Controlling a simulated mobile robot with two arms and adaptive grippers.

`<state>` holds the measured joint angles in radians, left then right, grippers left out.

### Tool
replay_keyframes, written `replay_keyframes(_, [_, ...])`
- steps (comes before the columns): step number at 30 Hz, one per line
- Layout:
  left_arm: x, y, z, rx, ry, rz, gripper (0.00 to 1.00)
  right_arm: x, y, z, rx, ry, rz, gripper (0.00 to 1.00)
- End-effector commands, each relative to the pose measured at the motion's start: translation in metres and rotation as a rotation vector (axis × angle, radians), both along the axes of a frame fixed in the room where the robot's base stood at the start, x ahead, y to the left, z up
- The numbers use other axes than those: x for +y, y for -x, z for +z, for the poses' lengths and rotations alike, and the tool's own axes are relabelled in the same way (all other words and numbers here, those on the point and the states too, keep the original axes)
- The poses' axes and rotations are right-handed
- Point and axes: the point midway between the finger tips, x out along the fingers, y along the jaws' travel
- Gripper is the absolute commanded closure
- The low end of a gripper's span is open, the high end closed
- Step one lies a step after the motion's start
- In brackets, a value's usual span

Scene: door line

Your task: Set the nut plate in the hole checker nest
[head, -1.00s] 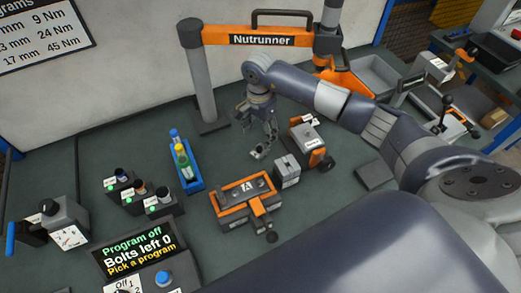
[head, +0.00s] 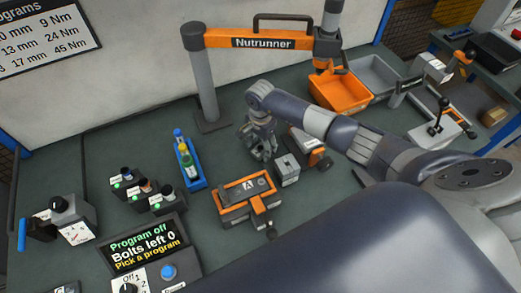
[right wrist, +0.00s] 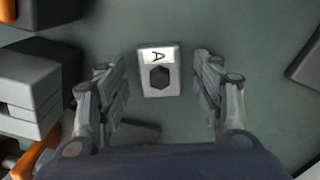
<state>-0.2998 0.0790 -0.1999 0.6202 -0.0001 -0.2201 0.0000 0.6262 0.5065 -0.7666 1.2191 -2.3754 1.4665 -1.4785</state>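The nut plate (right wrist: 148,86) is a small light grey plate with a white "A" label and a dark hex nut. It lies on the bench in the right wrist view. My right gripper (right wrist: 160,70) is open, one finger on each side of the plate, with gaps visible on both sides. In the head view my right gripper (head: 262,156) points down at the bench and hides the plate. The orange-and-grey device (head: 316,157) behind the grey block may be the hole checker; its nest is not clear. My left gripper is not in view.
A grey block (head: 287,168) stands close beside my right gripper. An orange fixture (head: 232,212) with an "A" label is in front. A blue rack (head: 193,178) with coloured bottles is to the left. An orange bin (head: 340,92) is behind.

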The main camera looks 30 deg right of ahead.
Motion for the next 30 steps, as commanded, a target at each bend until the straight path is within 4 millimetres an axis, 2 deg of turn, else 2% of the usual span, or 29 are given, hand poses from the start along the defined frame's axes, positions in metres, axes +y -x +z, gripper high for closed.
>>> replay_keyframes(1, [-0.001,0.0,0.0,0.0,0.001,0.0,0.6,0.0,0.0,0.0,0.0,0.0,0.0,0.53])
replay_keyframes(7, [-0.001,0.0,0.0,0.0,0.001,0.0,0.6,0.0,0.0,0.0,0.0,0.0,0.0,0.97])
replay_keyframes(9, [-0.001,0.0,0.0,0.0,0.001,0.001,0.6,0.0,-0.001,0.001,-0.001,0.0,0.0,1.0])
replay_keyframes(16, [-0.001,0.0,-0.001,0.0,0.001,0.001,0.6,0.0,-0.001,0.003,-0.002,-0.001,0.0,1.0])
replay_keyframes(20, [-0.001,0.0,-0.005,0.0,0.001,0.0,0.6,-0.001,-0.002,0.013,-0.005,0.002,0.001,1.0])
replay_keyframes(30, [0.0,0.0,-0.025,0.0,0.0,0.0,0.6,-0.001,-0.002,0.074,-0.006,0.002,0.002,1.0])
